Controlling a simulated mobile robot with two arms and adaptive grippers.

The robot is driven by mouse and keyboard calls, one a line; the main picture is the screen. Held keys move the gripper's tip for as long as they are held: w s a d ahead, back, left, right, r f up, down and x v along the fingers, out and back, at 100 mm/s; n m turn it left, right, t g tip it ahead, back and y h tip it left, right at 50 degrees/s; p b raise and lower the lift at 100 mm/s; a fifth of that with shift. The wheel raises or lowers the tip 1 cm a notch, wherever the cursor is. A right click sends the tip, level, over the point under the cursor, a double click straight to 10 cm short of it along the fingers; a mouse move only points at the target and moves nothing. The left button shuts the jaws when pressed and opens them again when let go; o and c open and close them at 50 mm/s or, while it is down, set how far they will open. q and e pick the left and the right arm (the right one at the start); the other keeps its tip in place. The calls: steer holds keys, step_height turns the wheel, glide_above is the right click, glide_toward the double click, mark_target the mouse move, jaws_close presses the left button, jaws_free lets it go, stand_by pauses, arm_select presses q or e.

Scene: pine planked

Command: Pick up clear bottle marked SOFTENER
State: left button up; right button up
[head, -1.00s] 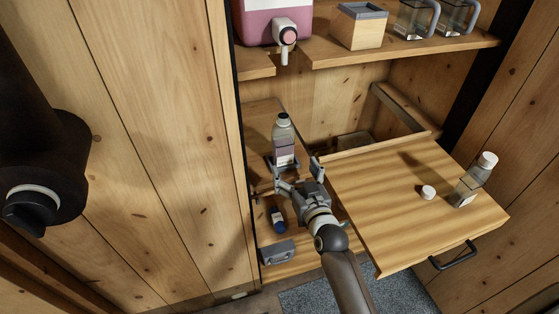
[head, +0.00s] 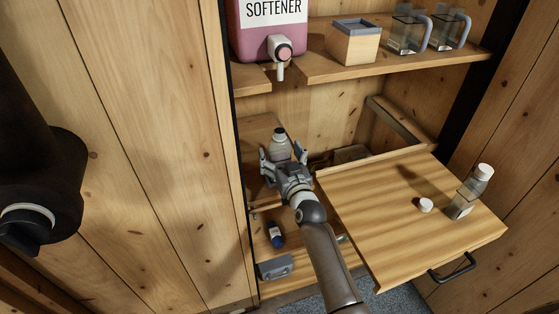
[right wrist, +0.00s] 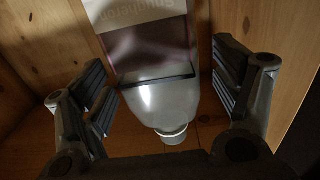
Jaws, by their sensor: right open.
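A clear bottle (head: 280,146) stands upright in the narrow left bay of the cabinet. My right gripper (head: 282,155) is open, with a finger on either side of it. In the right wrist view the bottle (right wrist: 165,103) shows upside down between the open fingers, with a gap on both sides. Its label is upside down and I cannot read it surely. Another clear bottle (head: 464,199) stands on the pulled-out board, its marking unreadable. My left arm is at the left edge; its gripper does not show.
The pulled-out board (head: 400,245) with a loose white cap (head: 425,205) lies right of my right arm. Above are a shelf (head: 390,62), a pink SOFTENER dispenser (head: 268,28), a wooden box (head: 354,44) and jugs (head: 406,34). A small blue bottle (head: 276,236) is below.

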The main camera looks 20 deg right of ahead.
steer(key=shift+w, duration=0.4)
steer(key=c, duration=1.4)
steer(key=shift+r, duration=0.1)
steer(key=shift+c, duration=0.5)
steer(key=shift+r, duration=0.1)
